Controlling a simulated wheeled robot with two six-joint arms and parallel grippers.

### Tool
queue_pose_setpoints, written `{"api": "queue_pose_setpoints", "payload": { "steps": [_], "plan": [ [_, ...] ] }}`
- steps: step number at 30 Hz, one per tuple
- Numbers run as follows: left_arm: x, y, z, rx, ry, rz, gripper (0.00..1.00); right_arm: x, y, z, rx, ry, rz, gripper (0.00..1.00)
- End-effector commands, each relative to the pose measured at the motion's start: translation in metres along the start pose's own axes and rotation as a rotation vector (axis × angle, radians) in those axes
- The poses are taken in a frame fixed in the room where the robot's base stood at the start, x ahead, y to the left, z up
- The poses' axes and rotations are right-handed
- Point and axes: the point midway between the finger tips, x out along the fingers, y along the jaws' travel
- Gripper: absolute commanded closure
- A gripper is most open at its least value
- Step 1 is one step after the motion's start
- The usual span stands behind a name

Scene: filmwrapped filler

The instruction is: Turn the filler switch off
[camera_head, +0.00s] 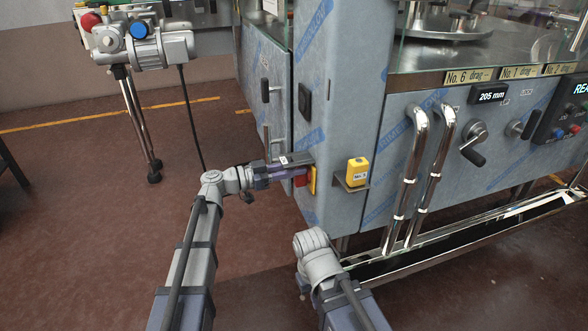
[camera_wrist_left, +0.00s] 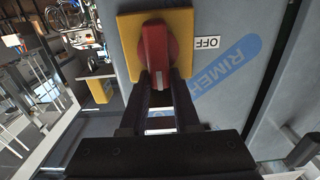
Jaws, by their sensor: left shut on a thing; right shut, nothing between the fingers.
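The filler switch is a red rotary handle (camera_wrist_left: 155,52) on a yellow plate (camera_wrist_left: 184,22), on the side of the blue-grey machine cabinet. In the head view the red handle (camera_head: 300,180) and yellow plate (camera_head: 313,180) show just past my gripper. My left gripper (camera_head: 292,171) reaches the switch from the left. In the left wrist view its dark fingers (camera_wrist_left: 160,92) are shut on the handle, one on each side. A white OFF label (camera_wrist_left: 207,42) sits right of the plate there. My right arm is low in the middle; its gripper fingers do not show.
A yellow box (camera_head: 357,171) stands on a small bracket right of the switch. Chrome pipes (camera_head: 407,180) run down the cabinet front above a metal trough (camera_head: 460,235). A motor unit on a stand (camera_head: 140,45) is at the upper left. The floor to the left is mostly clear.

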Motion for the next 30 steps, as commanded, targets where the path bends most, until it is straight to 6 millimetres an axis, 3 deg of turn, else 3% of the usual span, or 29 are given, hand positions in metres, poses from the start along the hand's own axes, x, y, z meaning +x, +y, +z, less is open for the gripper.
{"api": "queue_pose_setpoints", "payload": {
  "steps": [3,17,30],
  "plan": [
    [0.000,0.000,0.000,0.000,0.000,0.000,1.00,0.000,0.000,0.000,0.000,0.000,0.000,1.00],
    [0.000,-0.001,0.000,-0.027,0.000,0.000,1.00,0.000,0.000,0.000,0.000,0.000,0.000,1.00],
    [0.000,-0.010,0.002,-0.344,0.001,0.001,1.00,0.003,0.000,0.000,0.001,0.000,0.000,1.00]
  ]
}}
